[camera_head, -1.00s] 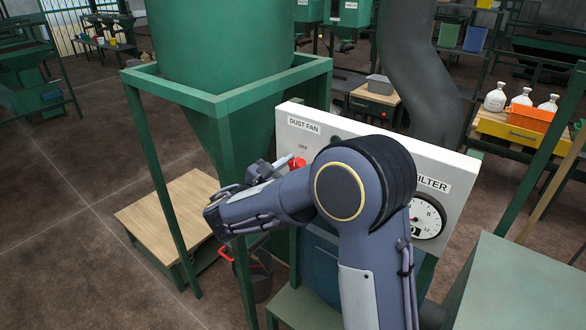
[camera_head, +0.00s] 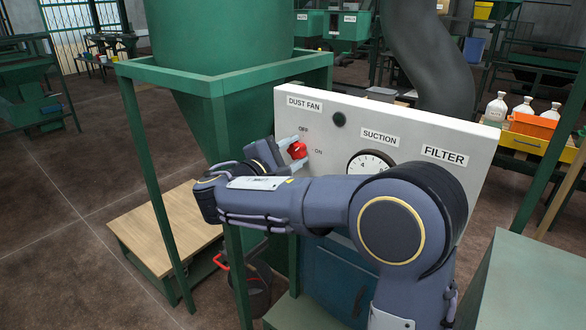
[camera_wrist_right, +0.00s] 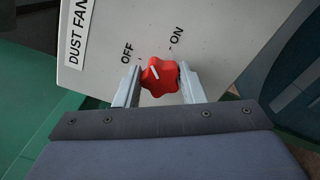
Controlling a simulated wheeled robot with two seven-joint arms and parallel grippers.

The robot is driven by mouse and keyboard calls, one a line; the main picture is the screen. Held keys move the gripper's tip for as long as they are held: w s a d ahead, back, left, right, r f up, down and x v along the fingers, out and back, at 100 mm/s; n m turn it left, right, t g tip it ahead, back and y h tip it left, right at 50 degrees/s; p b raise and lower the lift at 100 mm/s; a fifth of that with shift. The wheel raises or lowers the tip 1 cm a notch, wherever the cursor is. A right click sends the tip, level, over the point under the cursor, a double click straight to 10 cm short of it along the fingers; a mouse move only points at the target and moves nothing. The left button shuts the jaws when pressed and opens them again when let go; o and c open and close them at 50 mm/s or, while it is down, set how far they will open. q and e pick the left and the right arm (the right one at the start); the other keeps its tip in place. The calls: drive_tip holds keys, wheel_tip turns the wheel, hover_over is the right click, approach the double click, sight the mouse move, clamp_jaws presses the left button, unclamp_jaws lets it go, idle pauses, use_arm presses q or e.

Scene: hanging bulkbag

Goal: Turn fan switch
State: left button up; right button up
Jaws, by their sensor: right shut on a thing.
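The red fan knob (camera_head: 297,150) sits on a white panel (camera_head: 420,137) under the label DUST FAN, between the marks OFF and ON. My right gripper (camera_head: 290,147) reaches it from the left, with one finger above and one below. In the right wrist view the red knob (camera_wrist_right: 160,80) is between the two fingers of my right gripper (camera_wrist_right: 157,84), which are shut on it. The knob's white pointer line faces the OFF side. My left gripper is not in view.
My right forearm crosses in front of the panel and hides its lower part. A SUCTION gauge (camera_head: 370,162) and a FILTER label (camera_head: 445,156) are to the right. A green frame (camera_head: 222,100) with a hopper stands at left, near my wrist. A wooden platform (camera_head: 172,230) is lower left.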

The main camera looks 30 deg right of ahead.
drive_tip(key=m+b, duration=0.4)
drive_tip(key=b, duration=0.1)
drive_tip(key=m+b, duration=0.2)
drive_tip(key=shift+f, duration=0.4)
drive_tip(key=shift+r+m+b, duration=0.15)
drive_tip(key=shift+m+b, duration=1.55)
drive_tip(key=shift+b, duration=0.2)
drive_tip(key=o, duration=1)
drive_tip(key=shift+r, duration=0.1)
drive_tip(key=v, duration=0.8)
drive_tip(key=shift+d, duration=0.15)
